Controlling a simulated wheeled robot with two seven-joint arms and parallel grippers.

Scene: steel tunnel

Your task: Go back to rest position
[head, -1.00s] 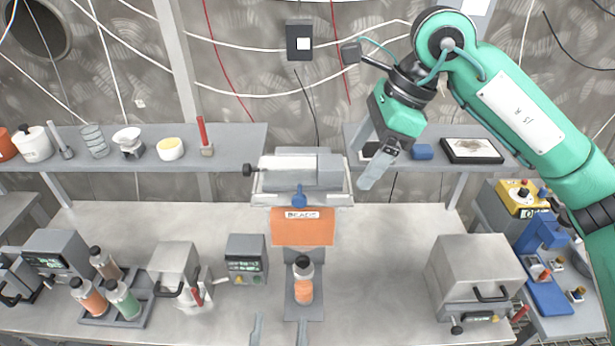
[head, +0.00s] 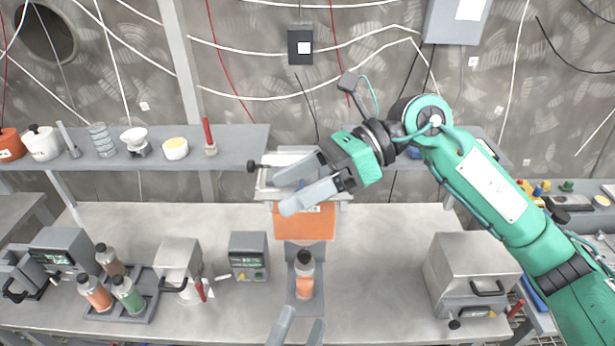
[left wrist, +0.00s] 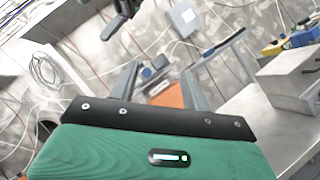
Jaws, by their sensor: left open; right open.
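My right gripper (head: 282,192) is open and empty. It reaches in from the right, with its fingers pointing left in front of the grey and orange bead machine (head: 306,223) and covering part of it. I cannot tell whether it touches the machine. My left gripper (head: 298,328) is open and empty at the bottom edge of the head view, below the bottle with orange contents (head: 305,283). In the left wrist view its two fingers (left wrist: 158,88) stand apart, with the orange panel (left wrist: 168,96) seen between them.
Bottles in a rack (head: 118,300) and small devices stand on the bench's left. A steel box (head: 470,275) stands on the right. A shelf (head: 105,160) with jars and cups runs along the wall. The bench beside the bottle has bare room.

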